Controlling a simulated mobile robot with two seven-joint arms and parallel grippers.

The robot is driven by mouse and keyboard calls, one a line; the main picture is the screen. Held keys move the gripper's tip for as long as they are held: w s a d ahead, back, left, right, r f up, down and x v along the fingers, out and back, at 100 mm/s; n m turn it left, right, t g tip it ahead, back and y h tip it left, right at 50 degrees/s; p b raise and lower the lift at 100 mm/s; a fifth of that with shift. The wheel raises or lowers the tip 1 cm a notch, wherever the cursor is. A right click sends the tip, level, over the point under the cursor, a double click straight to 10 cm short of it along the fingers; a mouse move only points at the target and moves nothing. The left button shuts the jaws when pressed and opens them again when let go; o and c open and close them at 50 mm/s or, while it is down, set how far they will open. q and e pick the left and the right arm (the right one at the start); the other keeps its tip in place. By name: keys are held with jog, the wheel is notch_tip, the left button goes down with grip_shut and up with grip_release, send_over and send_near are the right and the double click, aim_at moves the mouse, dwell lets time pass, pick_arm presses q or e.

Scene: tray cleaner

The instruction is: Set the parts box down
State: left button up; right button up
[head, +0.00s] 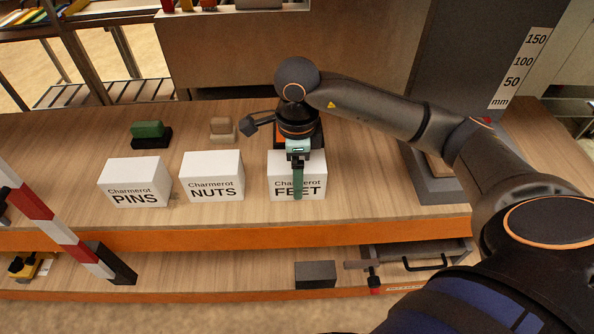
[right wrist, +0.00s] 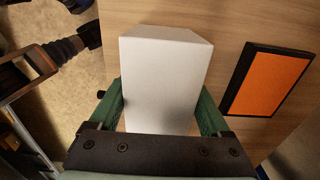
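The parts box is a white box marked "Charmerot FEET" (head: 316,187), at the right end of a row of white boxes on the wooden worktop. My right gripper (head: 297,175) reaches down over it, with one green finger across the front face, hiding part of the label. In the right wrist view the white box (right wrist: 160,80) fills the space between the green fingers (right wrist: 162,112), which appear to touch its sides. I cannot tell whether its underside touches the worktop. An orange pad with a black border (right wrist: 268,82) lies beside the box there. My left gripper is not in view.
White boxes marked NUTS (head: 212,178) and PINS (head: 134,184) stand to the left. Behind them are a green-and-black block (head: 150,133) and a beige block (head: 222,129). A grey column with a millimetre scale (head: 520,70) stands right. A red-white striped bar (head: 55,222) crosses the left.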

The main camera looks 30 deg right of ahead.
jog(key=shift+o, duration=1.4)
jog(key=shift+r+p, duration=0.25)
jog(key=shift+p, duration=0.1)
notch_tip(320, 180, up, 11)
jog(key=shift+f+p, duration=0.2)
jog(key=shift+p, duration=0.3)
jog(key=shift+r, duration=0.6)
